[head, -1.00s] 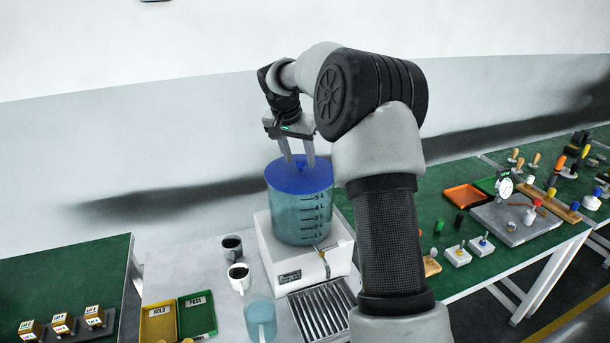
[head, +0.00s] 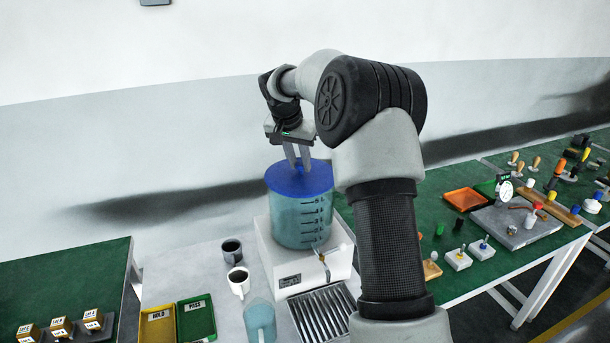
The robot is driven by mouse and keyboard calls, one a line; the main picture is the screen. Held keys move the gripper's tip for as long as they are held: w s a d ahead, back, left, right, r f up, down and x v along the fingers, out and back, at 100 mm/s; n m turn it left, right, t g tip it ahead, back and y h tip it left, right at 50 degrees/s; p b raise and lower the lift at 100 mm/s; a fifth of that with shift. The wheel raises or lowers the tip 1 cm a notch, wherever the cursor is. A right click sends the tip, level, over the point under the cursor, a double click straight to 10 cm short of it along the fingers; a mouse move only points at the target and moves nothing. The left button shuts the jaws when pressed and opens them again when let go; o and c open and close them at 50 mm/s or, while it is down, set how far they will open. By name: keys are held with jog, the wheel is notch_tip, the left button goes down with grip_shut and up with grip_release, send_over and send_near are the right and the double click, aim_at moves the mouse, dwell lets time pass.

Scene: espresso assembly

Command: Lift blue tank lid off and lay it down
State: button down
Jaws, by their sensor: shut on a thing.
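The blue lid (head: 283,184) lies flat on top of the clear teal tank (head: 299,221), which has level marks on its side. The tank stands on a white machine base (head: 285,265). My gripper (head: 299,169) points down at the lid's centre from above, its two fingers closed in on the small blue knob there. The knob is mostly hidden between the fingertips. No clear gap shows between lid and tank rim.
Two mugs (head: 238,282) and a clear blue pitcher (head: 260,320) stand left and in front of the machine. A metal drip grate (head: 323,315) lies in front. Yellow and green trays (head: 196,318) sit at lower left. Bare pale tabletop shows behind the mugs.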

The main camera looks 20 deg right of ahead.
jog(key=shift+r, duration=0.2)
jog(key=shift+r+p, duration=0.7)
jog(key=shift+r, duration=0.1)
jog(key=shift+r, duration=0.1)
jog(key=shift+r+p, duration=0.4)
jog(key=shift+r, duration=2.05)
jog(key=shift+f, duration=0.1)
